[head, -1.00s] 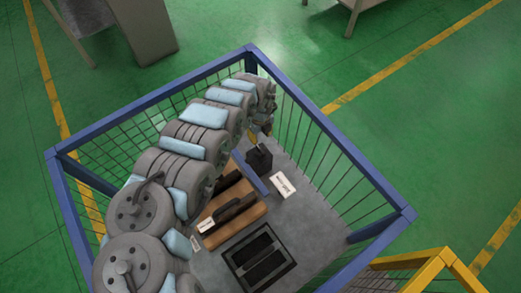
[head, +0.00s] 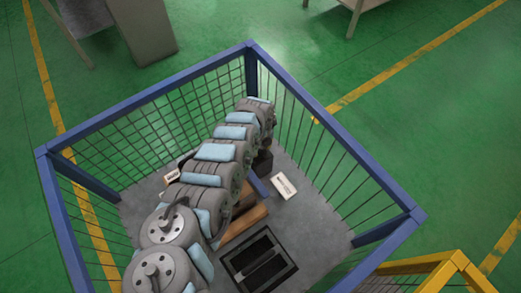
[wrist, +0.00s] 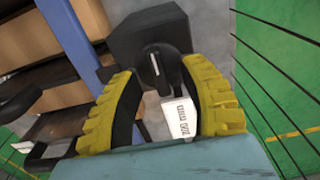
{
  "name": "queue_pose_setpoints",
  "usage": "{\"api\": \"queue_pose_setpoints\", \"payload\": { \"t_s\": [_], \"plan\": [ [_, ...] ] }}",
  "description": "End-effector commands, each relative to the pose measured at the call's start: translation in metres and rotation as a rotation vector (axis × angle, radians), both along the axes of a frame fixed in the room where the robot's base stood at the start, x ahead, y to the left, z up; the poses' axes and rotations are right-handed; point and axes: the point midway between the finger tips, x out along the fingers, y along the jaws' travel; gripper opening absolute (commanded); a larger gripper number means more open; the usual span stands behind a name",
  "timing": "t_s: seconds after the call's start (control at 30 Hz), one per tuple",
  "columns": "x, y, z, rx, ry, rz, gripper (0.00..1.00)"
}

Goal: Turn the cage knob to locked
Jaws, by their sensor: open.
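The cage knob (wrist: 160,70) is a dark lever with a pale line on it, on the face of a black box (wrist: 150,32) in the wrist view. My gripper (wrist: 162,72) is open, with one yellow, black-lined finger on each side of the knob. I cannot tell whether either finger touches it. In the head view the black box (head: 263,162) shows partly beside my arm, and my gripper and the knob are hidden there. The blue-framed mesh cage (head: 330,130) surrounds my arm.
A white label (head: 284,185) lies on the grey floor right of the box; another label (head: 172,176) is left of my arm. A wooden block (head: 248,217) and a black slotted panel (head: 258,262) are nearer. A yellow frame (head: 440,265) stands outside at lower right.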

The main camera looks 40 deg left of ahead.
Motion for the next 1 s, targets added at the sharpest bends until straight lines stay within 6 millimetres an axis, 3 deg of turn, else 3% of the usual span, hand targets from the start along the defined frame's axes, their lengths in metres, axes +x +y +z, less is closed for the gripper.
{"api": "queue_pose_setpoints", "payload": {
  "t_s": [0.43, 0.47, 0.6, 1.0],
  "plan": [
    [-0.0002, 0.0013, -0.0059, 0.002, 0.0, 0.0, 0.41],
    [-0.0002, 0.0013, -0.0059, 0.002, 0.0, 0.0, 0.39],
    [-0.0001, 0.0013, -0.0058, 0.002, 0.0, 0.0, 0.0],
    [-0.0002, 0.001, -0.0061, 0.002, 0.0, 0.009, 0.0]
  ]
}}
